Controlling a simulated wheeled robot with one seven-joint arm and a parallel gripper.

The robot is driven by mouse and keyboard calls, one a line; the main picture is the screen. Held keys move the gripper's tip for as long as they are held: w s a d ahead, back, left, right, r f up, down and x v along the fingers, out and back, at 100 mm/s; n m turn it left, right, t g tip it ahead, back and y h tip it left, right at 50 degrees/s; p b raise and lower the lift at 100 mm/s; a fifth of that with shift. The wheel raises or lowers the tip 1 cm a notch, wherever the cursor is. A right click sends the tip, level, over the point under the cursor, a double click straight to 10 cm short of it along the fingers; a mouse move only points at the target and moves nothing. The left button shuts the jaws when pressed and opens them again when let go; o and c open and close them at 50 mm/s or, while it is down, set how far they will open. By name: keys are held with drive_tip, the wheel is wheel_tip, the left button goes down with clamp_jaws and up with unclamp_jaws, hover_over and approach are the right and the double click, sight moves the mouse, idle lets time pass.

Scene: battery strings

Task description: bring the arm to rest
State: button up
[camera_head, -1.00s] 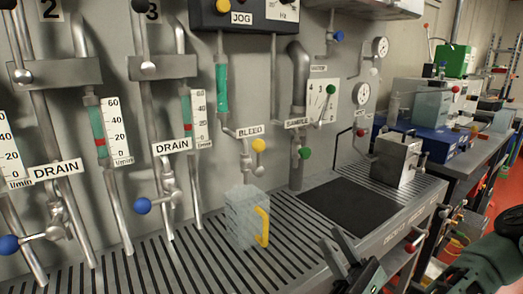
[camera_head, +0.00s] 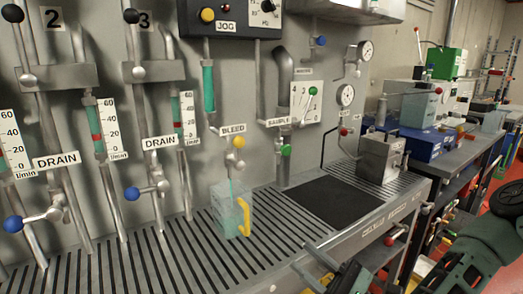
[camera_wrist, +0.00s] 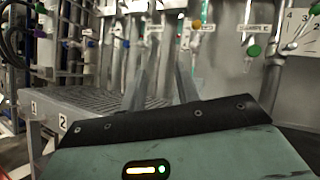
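My gripper (camera_head: 314,266) is at the bottom of the head view, in front of the slotted bench. It holds nothing that I can see. In the wrist view its two fingers (camera_wrist: 165,72) stand apart with a gap between them. My arm (camera_head: 465,265) reaches in from the lower right. A clear jug (camera_head: 228,212) with a yellow handle stands upright on the bench under the BLEED tap (camera_head: 238,142), apart from my gripper. A thin teal stream shows between tap and jug, and the jug looks teal inside.
The slotted bench (camera_head: 160,262) runs along the wall panel, with a dark mat (camera_head: 330,201) and a metal box (camera_head: 381,157) to the right. DRAIN pipes with blue knobs (camera_head: 131,194) stand at left. A SAMPLE tap with a green knob (camera_head: 286,151) is right of the jug.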

drive_tip(key=s+a+f+n+g+h+p, duration=0.1)
drive_tip(key=s+a+f+n+g+h, duration=0.1)
drive_tip(key=f+n+g+h, duration=0.55)
drive_tip(key=s+a+f+n+g+h+p, duration=0.1)
drive_tip(key=s+a+f+n+g+h, duration=0.2)
drive_tip(key=n, duration=0.7)
drive_tip(key=s+d+r+n+g+h+p, duration=0.1)
drive_tip(key=s+d+r+n+h, duration=0.4)
drive_tip(key=r, duration=0.3)
drive_tip(key=s+d+r+n+h+p, duration=0.1)
drive_tip(key=s+d+r+n+h, duration=0.4)
drive_tip(key=s+r, duration=0.2)
wheel_tip(320, 180, up, 2)
drive_tip(key=shift+d+r+g, duration=0.1)
drive_tip(key=shift+d+g, duration=0.05)
drive_tip(key=shift+g, duration=0.2)
